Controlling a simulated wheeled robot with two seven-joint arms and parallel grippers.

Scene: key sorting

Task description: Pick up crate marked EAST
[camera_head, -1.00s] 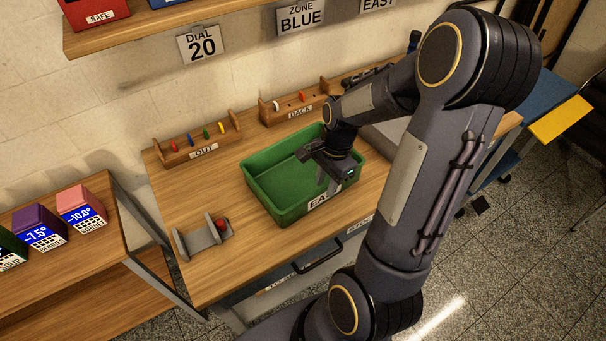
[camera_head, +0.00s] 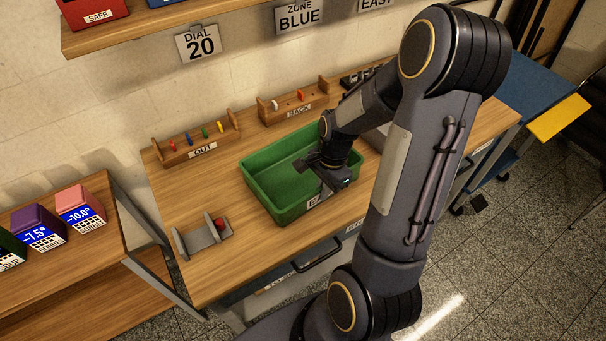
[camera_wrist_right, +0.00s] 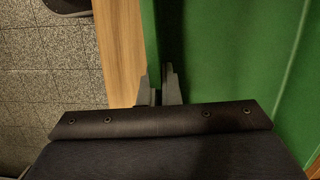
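The green crate (camera_head: 262,187) stands on the wooden workbench. A white label on its front wall is mostly covered by my right gripper, with only its left end showing. My right gripper (camera_head: 323,186) is low at the crate's front rim. In the right wrist view, its two fingers (camera_wrist_right: 157,90) stand close together on either side of the crate's green wall (camera_wrist_right: 151,40), one inside and one outside, and look closed against it. The crate's inside looks empty where it shows. My left gripper is not in view.
Wooden racks marked OUT (camera_head: 197,146) and BACK (camera_head: 297,108) stand behind the crate. A grey holder with a red knob (camera_head: 203,237) sits at the bench's left front. Drawer handles (camera_head: 318,257) stick out below the front edge. Bare bench lies left of the crate.

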